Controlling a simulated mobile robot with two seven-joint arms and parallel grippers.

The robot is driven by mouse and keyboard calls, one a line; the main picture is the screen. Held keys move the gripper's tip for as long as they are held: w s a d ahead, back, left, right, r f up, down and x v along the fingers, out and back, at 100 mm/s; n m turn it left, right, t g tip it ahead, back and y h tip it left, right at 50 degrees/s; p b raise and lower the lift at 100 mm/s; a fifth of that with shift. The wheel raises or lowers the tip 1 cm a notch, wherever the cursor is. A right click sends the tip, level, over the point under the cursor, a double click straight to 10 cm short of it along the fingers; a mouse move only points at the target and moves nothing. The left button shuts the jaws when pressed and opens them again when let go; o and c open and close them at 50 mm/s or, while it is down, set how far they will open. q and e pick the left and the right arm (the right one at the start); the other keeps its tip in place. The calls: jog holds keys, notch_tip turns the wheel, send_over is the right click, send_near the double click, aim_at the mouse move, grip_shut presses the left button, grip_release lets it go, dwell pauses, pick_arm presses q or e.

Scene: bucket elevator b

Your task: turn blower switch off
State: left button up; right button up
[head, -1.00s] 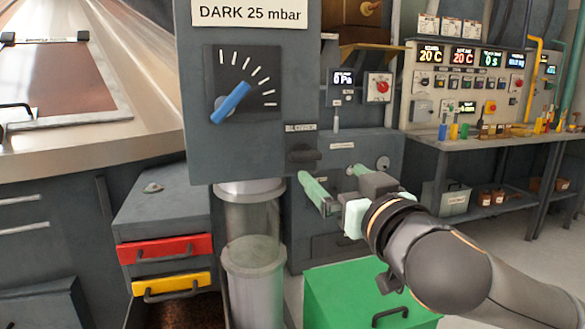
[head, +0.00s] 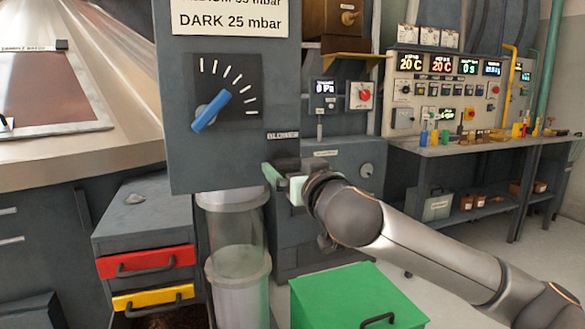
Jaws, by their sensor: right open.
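The black "BLOWER" label (head: 283,135) is on the dark grey panel right of the big dial box. The dark switch handle below this label is mostly hidden by my right gripper, and its position cannot be read. My right gripper (head: 282,172) is open, with its pale green fingers and grey body right at the switch area. Whether the fingers touch the handle cannot be told. A small display (head: 323,87) above right of the label reads 0 Pa. My left gripper is not in view.
The dial box with a blue pointer (head: 212,110) overhangs left of the gripper. A clear cylinder (head: 236,240) stands below it, beside red (head: 150,263) and yellow drawers. A green box (head: 350,298) sits below my arm. An instrument bench (head: 470,143) stands right.

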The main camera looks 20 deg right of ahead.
jog(key=shift+w, duration=0.15)
jog(key=c, duration=1.2)
jog(key=shift+c, duration=0.2)
